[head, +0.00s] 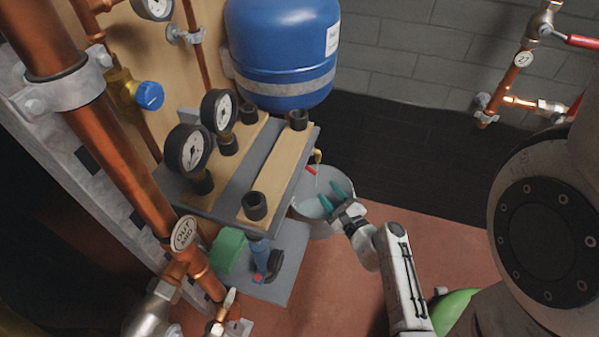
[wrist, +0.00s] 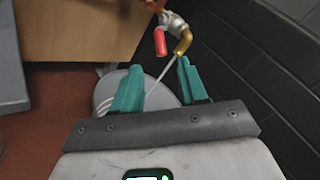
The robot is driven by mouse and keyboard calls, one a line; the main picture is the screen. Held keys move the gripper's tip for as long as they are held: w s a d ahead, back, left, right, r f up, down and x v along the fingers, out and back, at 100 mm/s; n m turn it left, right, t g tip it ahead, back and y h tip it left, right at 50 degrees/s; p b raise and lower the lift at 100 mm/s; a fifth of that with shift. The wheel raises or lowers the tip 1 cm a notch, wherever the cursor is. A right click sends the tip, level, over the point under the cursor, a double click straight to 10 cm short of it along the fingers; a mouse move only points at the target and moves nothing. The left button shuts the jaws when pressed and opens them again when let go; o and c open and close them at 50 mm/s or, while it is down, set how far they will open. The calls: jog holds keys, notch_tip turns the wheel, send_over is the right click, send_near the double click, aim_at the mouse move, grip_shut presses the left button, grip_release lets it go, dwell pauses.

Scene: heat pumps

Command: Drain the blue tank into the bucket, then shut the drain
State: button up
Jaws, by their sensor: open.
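The blue tank (head: 280,45), with a grey band and a white label, hangs on the wall at top centre. In the wrist view a brass drain spout (wrist: 183,42) and a red valve handle (wrist: 160,42) show beyond my fingers. The handle hangs down beside the spout; it shows small in the head view (head: 311,170). A thin pale stream runs from the spout towards the grey bucket (wrist: 108,88). The bucket (head: 312,229) stands on the floor below, partly hidden by the shelf. My gripper (head: 329,194) has teal fingers, open and empty, above the bucket and short of the handle (wrist: 160,70).
A shelf with two gauges (head: 188,150) and black sockets juts out left of the bucket. Below it, a lower shelf (head: 285,262) holds a green block (head: 230,250) and a blue tool. Copper pipes (head: 110,140) stand at left. Reddish floor is clear before the bucket.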

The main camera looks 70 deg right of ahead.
aim_at(313, 172)
jog(key=b+x, duration=0.1)
jog(key=x, duration=0.9)
jog(key=shift+w+d+r, duration=0.1)
jog(key=shift+w+d, duration=0.1)
jog(key=shift+w, duration=0.1)
grip_shut()
